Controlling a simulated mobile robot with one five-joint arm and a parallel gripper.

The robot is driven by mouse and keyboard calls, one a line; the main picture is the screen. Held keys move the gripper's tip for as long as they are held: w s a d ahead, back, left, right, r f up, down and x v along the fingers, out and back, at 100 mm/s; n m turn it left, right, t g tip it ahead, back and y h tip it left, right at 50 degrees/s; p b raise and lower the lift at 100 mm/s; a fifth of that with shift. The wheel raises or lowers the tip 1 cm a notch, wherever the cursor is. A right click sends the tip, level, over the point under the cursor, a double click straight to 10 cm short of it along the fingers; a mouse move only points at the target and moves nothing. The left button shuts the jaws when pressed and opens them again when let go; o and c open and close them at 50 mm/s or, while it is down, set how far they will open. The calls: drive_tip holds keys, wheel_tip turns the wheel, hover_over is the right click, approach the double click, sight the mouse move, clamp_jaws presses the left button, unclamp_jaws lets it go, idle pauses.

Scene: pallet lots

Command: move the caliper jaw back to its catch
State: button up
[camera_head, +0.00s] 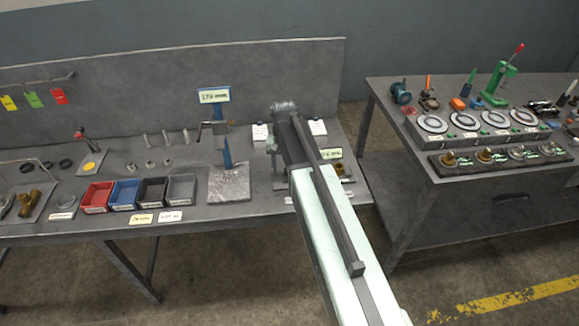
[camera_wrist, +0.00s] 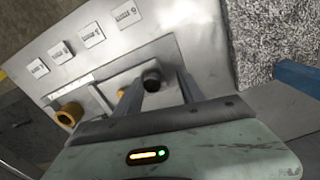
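In the wrist view, a pale metal plate (camera_wrist: 205,22) carries a sliding part with a dark round knob (camera_wrist: 152,79), which I take to be the caliper jaw's handle. My gripper (camera_wrist: 158,92) reaches over the plate with its two fingers spread, one on each side of the knob. A gap shows between the knob and the right finger; contact on the left is unclear. A brass ring (camera_wrist: 70,115) sits at the plate's left. The catch cannot be made out. In the head view, my arm hides most of this fixture.
The grey bench (camera_head: 110,224) holds red (camera_head: 96,196), blue (camera_head: 125,194) and other bins, a granite block (camera_head: 229,183) and a blue post (camera_head: 226,150) left of my arm. A second bench (camera_head: 470,185) with dial gauges stands right, across a floor gap.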

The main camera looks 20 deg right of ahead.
drive_tip(key=shift+d, duration=0.3)
drive_tip(key=shift+s+d+r, duration=0.1)
drive_tip(key=shift+d+r, duration=0.05)
drive_tip(key=shift+r, duration=0.1)
wheel_tip(320, 180, up, 8)
drive_tip(key=p, duration=0.8)
drive_tip(key=shift+f, duration=0.2)
drive_tip(key=shift+a+f, duration=0.1)
drive_tip(key=shift+a, duration=0.1)
drive_tip(key=s+a+n, duration=0.3)
drive_tip(key=s, duration=1.1)
drive_tip(key=shift+s+a+n, duration=0.35)
drive_tip(key=shift+a+n, duration=0.05)
